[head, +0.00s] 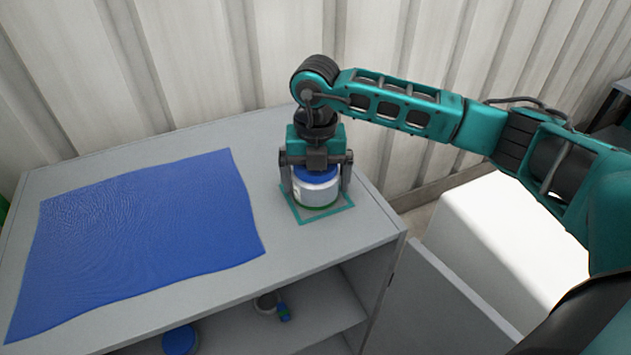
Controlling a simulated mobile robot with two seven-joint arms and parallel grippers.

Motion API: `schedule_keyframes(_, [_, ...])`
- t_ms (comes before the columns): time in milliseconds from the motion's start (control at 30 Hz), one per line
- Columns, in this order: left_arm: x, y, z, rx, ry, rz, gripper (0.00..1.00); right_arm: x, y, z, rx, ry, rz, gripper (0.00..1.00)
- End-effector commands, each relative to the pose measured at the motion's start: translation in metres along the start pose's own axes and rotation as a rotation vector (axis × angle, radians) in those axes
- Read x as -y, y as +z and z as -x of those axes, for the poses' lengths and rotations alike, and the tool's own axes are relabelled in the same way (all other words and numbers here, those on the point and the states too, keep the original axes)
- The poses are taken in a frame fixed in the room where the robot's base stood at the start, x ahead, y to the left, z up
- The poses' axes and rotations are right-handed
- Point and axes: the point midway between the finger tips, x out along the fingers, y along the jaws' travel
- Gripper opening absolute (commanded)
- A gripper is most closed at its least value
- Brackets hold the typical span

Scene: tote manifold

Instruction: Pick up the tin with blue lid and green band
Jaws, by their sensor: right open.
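The tin with blue lid and green band (316,193) stands upright on the grey cabinet top, inside a teal square outline (338,212). Its body is white, its lid blue, and a green band shows near its base. My right gripper (317,188) points straight down over it, open, with one finger on the left side and one on the right side of the tin. Whether the fingers touch it cannot be told. My left gripper is not in view.
A blue cloth (140,235) covers the left of the cabinet top (315,245). On the shelf below are a blue round lid (181,340) and a small white and blue item (266,303). A white box (515,245) stands at right. A corrugated wall (200,60) rises behind.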

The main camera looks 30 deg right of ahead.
Motion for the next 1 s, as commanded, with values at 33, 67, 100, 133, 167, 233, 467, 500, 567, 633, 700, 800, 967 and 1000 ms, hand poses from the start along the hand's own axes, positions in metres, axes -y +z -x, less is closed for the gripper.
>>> schedule_keyframes(33, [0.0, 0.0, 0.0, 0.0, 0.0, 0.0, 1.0, 0.0, 0.0, 0.0, 0.0, 0.0, 0.0, 1.0])
schedule_keyframes(67, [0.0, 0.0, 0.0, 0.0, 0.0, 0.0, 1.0, 0.0, 0.0, 0.0, 0.0, 0.0, 0.0, 1.0])
schedule_keyframes(100, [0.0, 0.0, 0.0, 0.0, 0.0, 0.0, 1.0, 0.0, 0.0, 0.0, 0.0, 0.0, 0.001, 1.0])
schedule_keyframes(133, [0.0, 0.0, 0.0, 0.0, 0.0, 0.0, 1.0, 0.0, 0.0, 0.0, 0.0, 0.0, 0.001, 0.99])
schedule_keyframes(167, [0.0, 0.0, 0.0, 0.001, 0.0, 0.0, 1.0, 0.0, 0.0, 0.0, 0.0, 0.0, 0.001, 0.96])
schedule_keyframes(233, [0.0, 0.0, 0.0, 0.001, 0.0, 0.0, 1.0, 0.0, 0.0, 0.0, -0.001, 0.0, 0.001, 0.89])
schedule_keyframes(467, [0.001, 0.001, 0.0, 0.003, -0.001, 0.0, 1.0, 0.0, 0.0, 0.001, -0.001, 0.0, 0.001, 0.67])
schedule_keyframes(500, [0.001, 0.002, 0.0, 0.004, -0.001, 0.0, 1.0, 0.0, 0.0, 0.001, -0.001, 0.001, 0.001, 0.64])
schedule_keyframes(567, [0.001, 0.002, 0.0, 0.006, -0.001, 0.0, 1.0, 0.0, 0.0, 0.001, -0.001, 0.001, 0.001, 0.58])
schedule_keyframes(633, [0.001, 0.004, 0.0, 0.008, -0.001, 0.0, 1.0, -0.001, 0.0, 0.001, 0.0, 0.001, 0.001, 0.56])
schedule_keyframes(700, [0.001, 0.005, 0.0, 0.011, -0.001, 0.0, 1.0, -0.001, 0.0, 0.001, 0.0, 0.001, 0.001, 0.56])
schedule_keyframes(800, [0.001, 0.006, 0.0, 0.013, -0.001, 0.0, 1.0, -0.001, 0.0, 0.001, 0.0, 0.001, 0.001, 0.56])
schedule_keyframes(967, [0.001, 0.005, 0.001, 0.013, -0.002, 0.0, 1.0, -0.001, 0.0, 0.008, 0.0, 0.002, 0.001, 0.56])
schedule_keyframes(1000, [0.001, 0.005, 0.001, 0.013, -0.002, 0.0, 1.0, -0.001, 0.0, 0.011, 0.0, 0.002, 0.001, 0.56])
